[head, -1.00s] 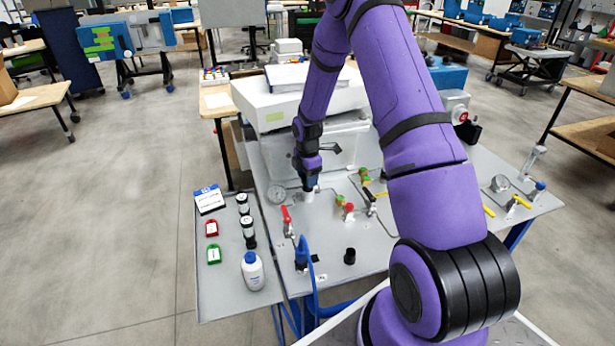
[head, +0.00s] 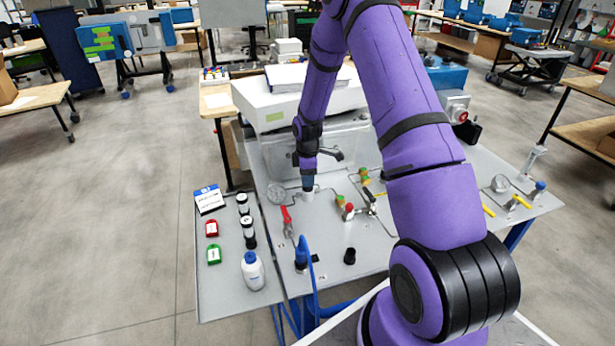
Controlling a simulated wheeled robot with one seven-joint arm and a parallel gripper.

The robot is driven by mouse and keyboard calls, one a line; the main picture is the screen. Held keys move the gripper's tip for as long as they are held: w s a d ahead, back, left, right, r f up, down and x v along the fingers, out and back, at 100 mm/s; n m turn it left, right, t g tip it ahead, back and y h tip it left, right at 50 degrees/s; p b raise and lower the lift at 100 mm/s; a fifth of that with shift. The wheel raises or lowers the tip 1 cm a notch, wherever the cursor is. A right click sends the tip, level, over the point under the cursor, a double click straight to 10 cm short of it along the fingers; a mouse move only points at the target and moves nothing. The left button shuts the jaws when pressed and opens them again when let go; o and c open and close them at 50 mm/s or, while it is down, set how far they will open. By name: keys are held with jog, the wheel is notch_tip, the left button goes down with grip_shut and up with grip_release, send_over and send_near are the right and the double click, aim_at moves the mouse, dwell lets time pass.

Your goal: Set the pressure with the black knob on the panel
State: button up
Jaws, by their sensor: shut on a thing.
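My gripper (head: 308,183) points straight down at the panel (head: 330,220), near its left back part. It is shut at the top of a short pale cylindrical body (head: 308,193), just right of a round gauge (head: 277,193). The black knob itself is hidden by the jaws, which appear to be closed around it. The gauge's face is too small to read. A separate small black cap (head: 349,257) stands on the front of the panel, apart from my gripper.
A red-handled valve (head: 287,217) stands close in front of my gripper. A red-and-green fitting (head: 346,210) is to the right. A blue connector with a hose (head: 301,255) is in front. A side shelf (head: 225,290) holds bottles, vials and small red and green items.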

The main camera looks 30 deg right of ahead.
jog(key=m, duration=1.1)
jog(key=shift+m, duration=0.4)
jog(key=m, duration=1)
jog(key=shift+d+m, duration=0.1)
jog(key=shift+m, duration=0.3)
jog(key=o, duration=0.9)
jog(key=shift+r, duration=0.15)
notch_tip(320, 180, up, 10)
jog(key=shift+r, duration=0.25)
